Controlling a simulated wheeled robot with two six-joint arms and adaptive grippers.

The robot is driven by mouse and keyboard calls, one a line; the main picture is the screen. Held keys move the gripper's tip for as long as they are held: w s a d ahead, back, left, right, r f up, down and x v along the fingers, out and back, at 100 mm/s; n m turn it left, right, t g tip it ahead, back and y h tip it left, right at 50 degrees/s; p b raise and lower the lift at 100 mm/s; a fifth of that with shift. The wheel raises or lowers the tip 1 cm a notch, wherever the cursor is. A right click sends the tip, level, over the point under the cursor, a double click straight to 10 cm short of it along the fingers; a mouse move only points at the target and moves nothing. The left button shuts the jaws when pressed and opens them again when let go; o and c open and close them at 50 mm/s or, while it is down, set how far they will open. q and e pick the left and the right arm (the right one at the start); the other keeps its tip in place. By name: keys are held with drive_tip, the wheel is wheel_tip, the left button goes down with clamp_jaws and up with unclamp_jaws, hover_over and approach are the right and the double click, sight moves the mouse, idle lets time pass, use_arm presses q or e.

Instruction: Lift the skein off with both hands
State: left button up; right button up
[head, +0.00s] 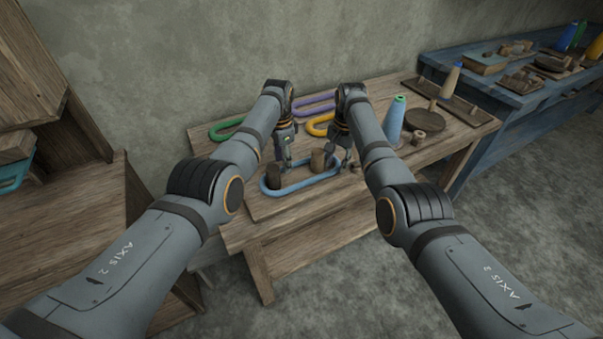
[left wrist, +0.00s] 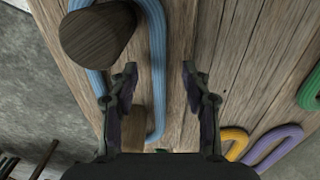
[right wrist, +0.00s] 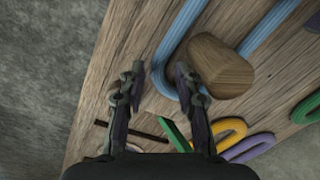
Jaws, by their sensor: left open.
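The light blue skein (head: 295,188) is a long loop lying around two wooden pegs, a left peg (head: 273,176) and a right peg (head: 317,161), on a board on the table. My left gripper (head: 286,164) is open above the far side of the loop; in the left wrist view a blue strand (left wrist: 157,45) runs between its spread fingers (left wrist: 158,75). My right gripper (head: 350,160) is at the loop's right end. In the right wrist view its fingers (right wrist: 160,74) are apart, with the skein's bend (right wrist: 163,62) between them. The peg (right wrist: 220,65) stands just beside.
Green (head: 226,127), purple (head: 314,103) and yellow (head: 319,125) loops lie behind on the table. A teal cone (head: 395,120) stands right of my right arm. A blue bench (head: 490,95) is at the right and a wooden shelf (head: 60,240) at the left.

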use_arm(q)
drive_tip(key=shift+f, duration=0.9)
use_arm(e)
drive_tip(key=shift+f, duration=0.9)
use_arm(q)
drive_tip(key=c, duration=0.6)
use_arm(e)
drive_tip(key=c, duration=0.6)
use_arm(q)
clamp_jaws()
use_arm(e)
clamp_jaws()
